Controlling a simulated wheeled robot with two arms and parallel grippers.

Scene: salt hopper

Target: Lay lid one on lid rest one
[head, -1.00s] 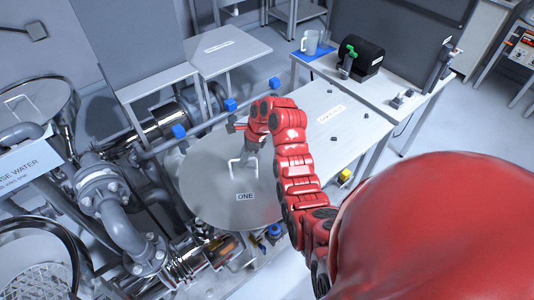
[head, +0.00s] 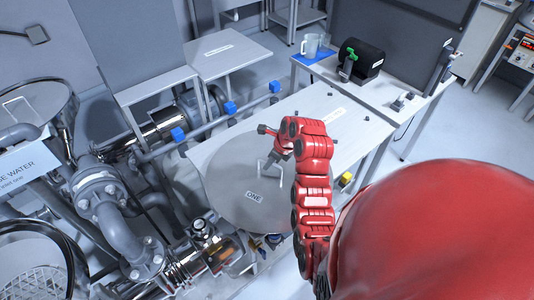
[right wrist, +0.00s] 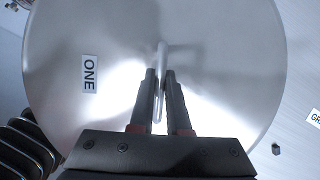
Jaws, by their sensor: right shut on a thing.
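Lid one (head: 248,201) is a round grey metal disc with a wire handle and a tag reading "ONE". My right gripper (head: 277,158) is shut on the handle, and the right wrist view shows both fingers (right wrist: 160,80) on either side of it. The lid (right wrist: 60,45) overlaps the left part of a pale grey table (head: 350,150). I cannot tell whether it touches the tabletop. I cannot make out a label naming lid rest one; the lid and arm cover part of this table. My left gripper is not in view.
A smaller pale table (head: 235,55) stands behind. A bench at the back right holds a clear jug (head: 310,46) and a black device (head: 361,59). Pipes (head: 120,215) and a gauge (head: 200,226) are at left. Another handled lid (head: 40,97) is at the upper left.

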